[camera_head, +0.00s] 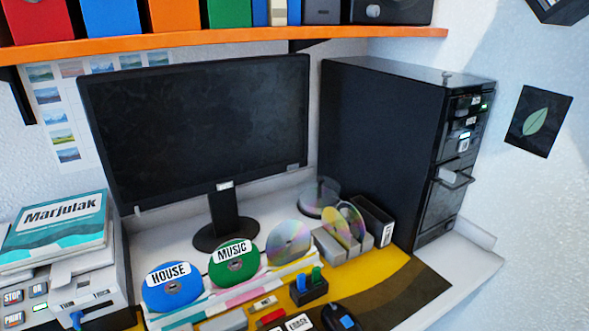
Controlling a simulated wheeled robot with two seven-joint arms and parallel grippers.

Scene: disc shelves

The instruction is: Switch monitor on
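The monitor (200,125) stands on its round black base at the centre left of the desk. Its screen is dark. A small light-coloured marking (293,167) shows on the lower right of its bezel, and another small pale spot (138,210) is at the lower left corner. I cannot tell which of these is a button. Neither of my grippers is in view.
A black computer tower (385,140) stands right of the monitor. In front are a blue HOUSE disc (171,286), a green MUSIC disc (233,262) and other discs in holders. A printer (85,275) is at left. An orange shelf (230,46) hangs above.

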